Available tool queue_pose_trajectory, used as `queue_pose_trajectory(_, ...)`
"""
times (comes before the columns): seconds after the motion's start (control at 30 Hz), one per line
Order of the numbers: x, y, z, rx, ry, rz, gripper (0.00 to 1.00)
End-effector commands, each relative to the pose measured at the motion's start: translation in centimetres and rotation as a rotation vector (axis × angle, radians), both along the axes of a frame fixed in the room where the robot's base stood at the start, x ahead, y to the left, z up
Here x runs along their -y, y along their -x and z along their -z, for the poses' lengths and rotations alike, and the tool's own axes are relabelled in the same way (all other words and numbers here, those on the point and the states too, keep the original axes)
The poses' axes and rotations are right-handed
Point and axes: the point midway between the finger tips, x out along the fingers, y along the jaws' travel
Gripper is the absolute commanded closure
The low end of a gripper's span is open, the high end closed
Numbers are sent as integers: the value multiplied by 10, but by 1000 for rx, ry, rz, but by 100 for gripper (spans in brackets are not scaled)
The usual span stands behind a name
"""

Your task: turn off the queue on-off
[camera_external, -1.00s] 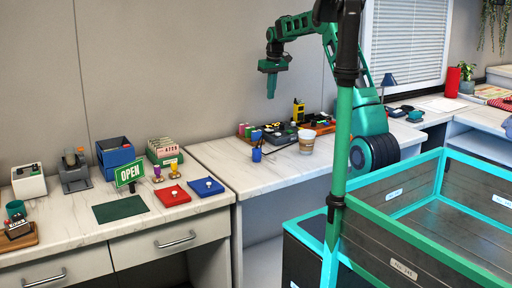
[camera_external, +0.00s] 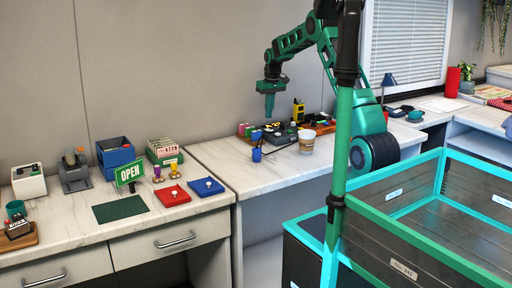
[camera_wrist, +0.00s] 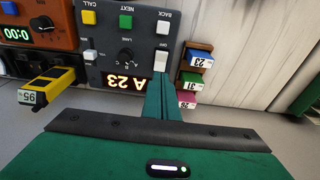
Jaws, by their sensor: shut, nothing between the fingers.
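The queue console (camera_wrist: 117,55) is a dark grey box. In the wrist view it appears upside down, with yellow CALL, green NEXT and white BACK buttons, a LANE knob (camera_wrist: 126,56) and a lit display (camera_wrist: 125,80) reading A 23. In the external view my gripper (camera_external: 269,116) points down above the console (camera_external: 280,135); contact cannot be told.
Beside the console are colored numbered blocks (camera_wrist: 197,58), a yellow tagged device (camera_wrist: 48,88) and an orange timer box (camera_wrist: 38,24). A paper cup (camera_external: 307,142) and a pen holder (camera_external: 257,154) stand nearby.

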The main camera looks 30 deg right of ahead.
Motion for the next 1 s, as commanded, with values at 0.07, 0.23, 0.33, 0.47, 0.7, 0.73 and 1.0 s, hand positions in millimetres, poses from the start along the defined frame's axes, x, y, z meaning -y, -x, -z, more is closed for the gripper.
queue_pose_trajectory(0.07,0,1,14,-1,0,0,100)
queue_pose_trajectory(0.23,0,9,33,-1,0,0,100)
queue_pose_trajectory(0.33,0,11,40,0,0,0,100)
queue_pose_trajectory(0.47,0,13,44,1,0,0,100)
queue_pose_trajectory(0.7,0,13,44,1,0,0,100)
queue_pose_trajectory(0.73,0,13,44,1,0,0,100)
queue_pose_trajectory(1.0,0,19,52,1,0,0,100)
